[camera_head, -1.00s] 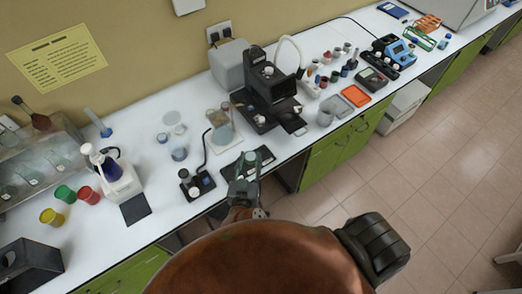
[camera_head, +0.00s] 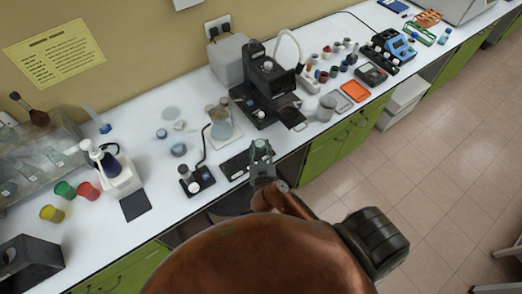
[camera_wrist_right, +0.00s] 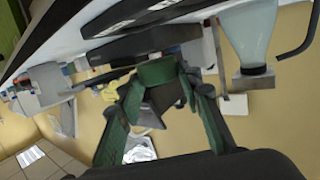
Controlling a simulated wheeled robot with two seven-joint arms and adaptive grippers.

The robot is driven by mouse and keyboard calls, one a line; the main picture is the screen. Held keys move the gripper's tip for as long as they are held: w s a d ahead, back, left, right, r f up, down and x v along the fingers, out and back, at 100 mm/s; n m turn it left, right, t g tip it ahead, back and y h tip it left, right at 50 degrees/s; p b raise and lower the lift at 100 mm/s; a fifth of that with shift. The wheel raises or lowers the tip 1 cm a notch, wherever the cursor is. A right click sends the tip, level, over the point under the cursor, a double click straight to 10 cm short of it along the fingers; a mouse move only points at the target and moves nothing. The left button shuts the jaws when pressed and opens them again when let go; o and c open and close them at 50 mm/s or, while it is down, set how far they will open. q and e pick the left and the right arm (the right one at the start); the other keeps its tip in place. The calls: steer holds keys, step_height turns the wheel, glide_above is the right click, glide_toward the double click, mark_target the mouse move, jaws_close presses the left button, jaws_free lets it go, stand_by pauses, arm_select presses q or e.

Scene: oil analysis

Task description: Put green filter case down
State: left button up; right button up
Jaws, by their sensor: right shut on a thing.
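My right gripper (camera_head: 262,150) is over the front edge of the white bench, just right of a black mat. It is shut on a small green case (camera_wrist_right: 157,72), which sits between the fingertips in the right wrist view. In the head view the case is hard to tell from the grey-green fingers. The right gripper's fingers (camera_wrist_right: 157,95) also show in the wrist view. I cannot tell whether the case touches the bench. My left gripper is not in view.
The black mat (camera_head: 237,165) lies left of the gripper, with a small black stand (camera_head: 196,180) beyond it. A black microscope-like device (camera_head: 265,95) stands behind. A grey cup (camera_head: 326,108) and orange tray (camera_head: 355,91) lie to the right.

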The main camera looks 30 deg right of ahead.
mark_target(261, 153)
steer(key=shift+w+d+f, duration=0.15)
steer(key=shift+w+f, duration=0.05)
steer(key=shift+f, duration=0.1)
steer(key=shift+w+d+f, duration=0.15)
steer(key=shift+f, duration=0.1)
steer(key=f, duration=0.1)
steer(key=f+b, duration=0.1)
steer(key=f, duration=0.1)
steer(key=shift+w+d+f, duration=0.15)
steer(key=shift+d+f, duration=0.05)
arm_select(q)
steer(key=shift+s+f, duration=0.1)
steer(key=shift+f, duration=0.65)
arm_select(e)
steer(key=o, duration=0.9)
steer(key=shift+f, duration=0.1)
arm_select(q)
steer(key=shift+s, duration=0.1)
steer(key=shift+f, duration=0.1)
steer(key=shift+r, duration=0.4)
arm_select(e)
steer(key=v, duration=1.2)
